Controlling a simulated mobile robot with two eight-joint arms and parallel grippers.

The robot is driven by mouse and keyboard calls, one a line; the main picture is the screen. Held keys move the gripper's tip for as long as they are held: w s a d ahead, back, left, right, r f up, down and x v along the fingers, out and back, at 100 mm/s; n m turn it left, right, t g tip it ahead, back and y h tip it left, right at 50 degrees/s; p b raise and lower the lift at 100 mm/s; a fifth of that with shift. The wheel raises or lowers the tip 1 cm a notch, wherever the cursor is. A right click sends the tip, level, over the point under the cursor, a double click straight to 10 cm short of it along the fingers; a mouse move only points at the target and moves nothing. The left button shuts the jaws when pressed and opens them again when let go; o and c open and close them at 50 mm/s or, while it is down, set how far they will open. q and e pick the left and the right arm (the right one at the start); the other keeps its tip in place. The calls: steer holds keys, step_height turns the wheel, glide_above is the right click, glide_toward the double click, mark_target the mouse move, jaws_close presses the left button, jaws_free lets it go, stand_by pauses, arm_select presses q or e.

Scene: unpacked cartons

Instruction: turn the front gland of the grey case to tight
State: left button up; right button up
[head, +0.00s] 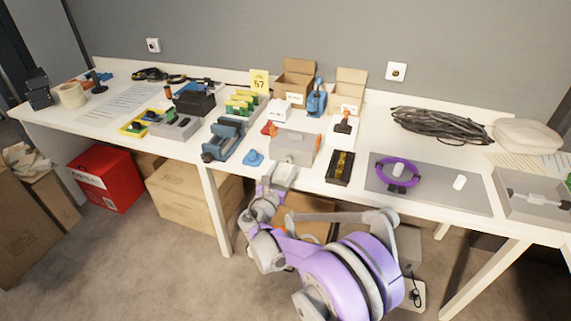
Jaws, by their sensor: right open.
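The grey case (294,147) stands near the front edge of the white table, with an orange part (318,142) on its right side. My right gripper (282,168) is at the case's front face, at the table's front edge. It is open. I cannot tell whether its fingers touch the case or surround anything. The front gland cannot be made out; the gripper covers the lower left of the front face. My left gripper is not in view.
A blue object (253,158) lies just left of the case. A blue vise-like tool (222,140) stands further left. A black tray (340,168) with a yellow item is on the right. A grey mat (438,190) holds a purple ring (397,172).

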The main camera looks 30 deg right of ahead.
mark_target(288, 161)
steer(key=shift+x, duration=1.95)
jaws_close()
